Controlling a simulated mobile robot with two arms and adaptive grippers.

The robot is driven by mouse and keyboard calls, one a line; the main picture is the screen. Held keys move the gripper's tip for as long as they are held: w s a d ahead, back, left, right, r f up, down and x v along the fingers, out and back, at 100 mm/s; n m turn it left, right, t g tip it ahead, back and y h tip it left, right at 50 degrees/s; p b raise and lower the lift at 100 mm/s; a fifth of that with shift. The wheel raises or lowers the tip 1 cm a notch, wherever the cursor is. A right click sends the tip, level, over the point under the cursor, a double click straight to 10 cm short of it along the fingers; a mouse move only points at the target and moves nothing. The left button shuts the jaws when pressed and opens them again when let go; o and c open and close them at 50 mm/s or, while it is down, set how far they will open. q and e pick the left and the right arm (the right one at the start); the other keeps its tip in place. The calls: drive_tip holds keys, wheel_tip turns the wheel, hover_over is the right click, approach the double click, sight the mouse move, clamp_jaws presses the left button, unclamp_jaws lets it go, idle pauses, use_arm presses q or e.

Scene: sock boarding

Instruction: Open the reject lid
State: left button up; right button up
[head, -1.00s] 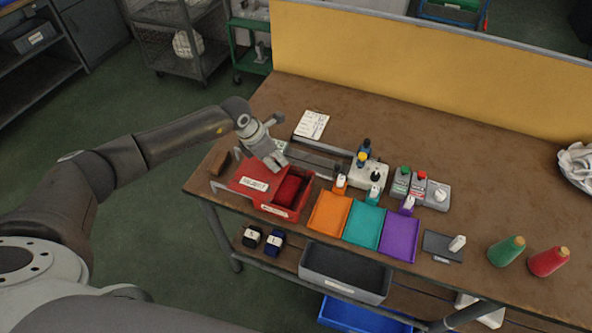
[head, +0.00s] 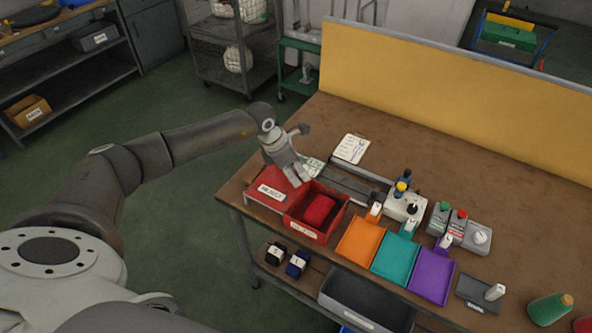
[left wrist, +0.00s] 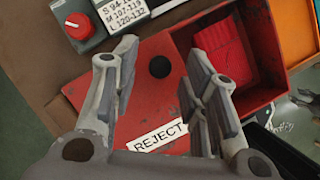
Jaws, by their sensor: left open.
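The red reject box (head: 311,236) stands at the left end of the bench, with a red cloth item (head: 318,210) in its open right part. Its red lid (head: 262,200), labelled REJECT, lies to the left of the opening. In the left wrist view the lid (left wrist: 120,90) carries a round black knob (left wrist: 159,67). My left gripper (head: 296,178) is over the lid, fingers pointing down. In the left wrist view the open fingers (left wrist: 165,75) appear either side of the knob, without visible contact. My right gripper is out of view.
Orange (head: 360,243), teal (head: 396,258) and purple (head: 431,276) trays stand right of the box. A grey bin (head: 365,300) is below the bench edge.

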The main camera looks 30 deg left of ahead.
sight(281, 185)
use_arm(q)
drive_tip(key=v, duration=1.2)
